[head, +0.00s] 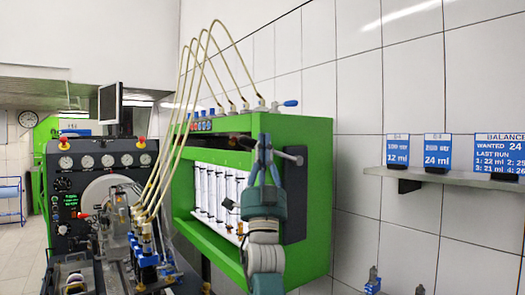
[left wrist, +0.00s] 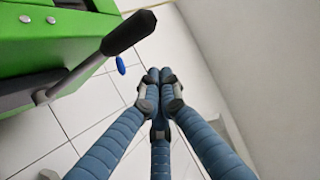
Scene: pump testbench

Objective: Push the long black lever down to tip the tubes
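The long black lever (left wrist: 128,33) sticks out from the green tube housing in the left wrist view, its black grip on a thin metal rod. In the head view the lever (head: 293,153) is partly covered by my left gripper (head: 265,143). The left gripper's blue fingers are drawn together and hold nothing; they also show in the left wrist view (left wrist: 160,78), beside the lever and apart from it. The upright glass tubes (head: 212,190) stand in the green housing (head: 300,130). My right gripper (head: 396,284) shows only spread fingertips at the bottom edge.
Yellowish hoses (head: 212,70) arch from the pump bench to the top of the housing. A gauge panel (head: 105,160) stands at the left. A shelf (head: 460,179) with blue cards is on the tiled wall at the right. Free room lies between lever and wall.

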